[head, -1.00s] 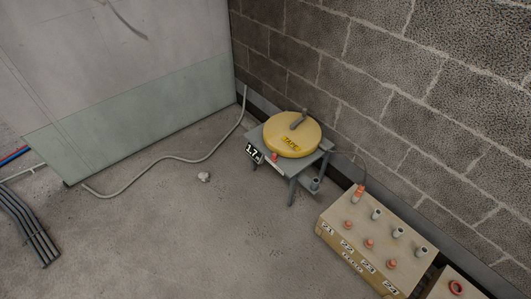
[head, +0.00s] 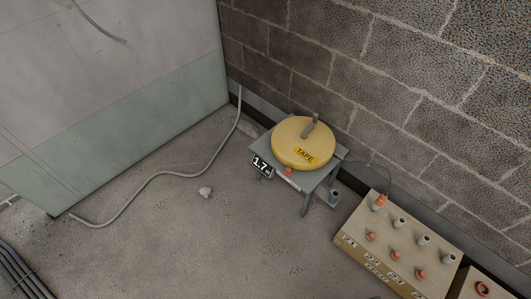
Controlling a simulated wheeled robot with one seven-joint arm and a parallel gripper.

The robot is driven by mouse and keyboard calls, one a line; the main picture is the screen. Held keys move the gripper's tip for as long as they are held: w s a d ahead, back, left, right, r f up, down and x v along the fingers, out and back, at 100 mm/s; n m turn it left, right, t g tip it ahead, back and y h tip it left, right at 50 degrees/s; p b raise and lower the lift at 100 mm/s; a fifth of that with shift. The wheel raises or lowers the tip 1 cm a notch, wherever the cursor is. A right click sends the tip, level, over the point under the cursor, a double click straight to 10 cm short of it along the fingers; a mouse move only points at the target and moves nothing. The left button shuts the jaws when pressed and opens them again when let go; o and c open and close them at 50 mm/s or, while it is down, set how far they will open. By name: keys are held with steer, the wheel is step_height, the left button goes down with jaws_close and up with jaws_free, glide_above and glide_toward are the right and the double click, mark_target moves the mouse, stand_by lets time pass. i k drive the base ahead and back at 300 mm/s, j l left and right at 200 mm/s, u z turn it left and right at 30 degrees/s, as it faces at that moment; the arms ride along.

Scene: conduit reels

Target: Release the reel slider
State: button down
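A yellow round reel (head: 301,139) with a "TAPE" label and a grey upright crank handle (head: 311,125) sits on a small grey stand (head: 318,178) near the block wall. A red knob (head: 288,171), which may be the slider, shows at the stand's front edge next to a white strip. A black tag reading "1.7" (head: 262,166) is beside it. The knob is too small to tell its exact position. My gripper is not in view.
A tan box (head: 392,240) with numbered grey and orange stubs stands at the lower right. A thin cable runs to it from the reel stand. A pale hose (head: 155,176) and a small white lump (head: 205,192) lie on the floor. Dark pipes (head: 22,268) lie lower left. The front floor is clear.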

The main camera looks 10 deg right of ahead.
mark_target(288, 171)
steer(key=i+j+z, duration=0.15)
steer(key=i+j, duration=1.15)
